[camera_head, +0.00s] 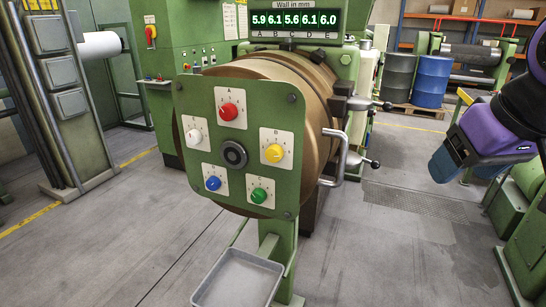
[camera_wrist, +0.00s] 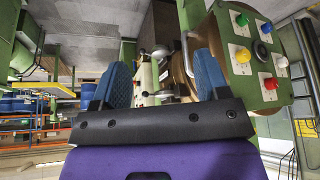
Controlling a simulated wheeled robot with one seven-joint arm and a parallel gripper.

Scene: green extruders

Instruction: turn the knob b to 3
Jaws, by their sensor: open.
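Knob B is the yellow knob (camera_head: 274,153) on a white plate marked B, on the right side of the green panel (camera_head: 190,105). Its dial numbers are too small to read, so I cannot tell its setting. In the wrist view the yellow knob (camera_wrist: 262,51) is at the upper right, right of the fingers. My gripper (camera_head: 450,163) hangs well to the right of the panel, apart from it. In the wrist view my gripper (camera_wrist: 163,78) shows two blue fingers spread wide with nothing held between them.
Red knob A (camera_head: 228,111), white knob (camera_head: 193,137), blue knob (camera_head: 213,183) and green knob C (camera_head: 259,196) surround a dark central hub (camera_head: 233,153). A curved metal handle (camera_head: 335,158) juts out right of the panel. A grey tray (camera_head: 240,280) sits below.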

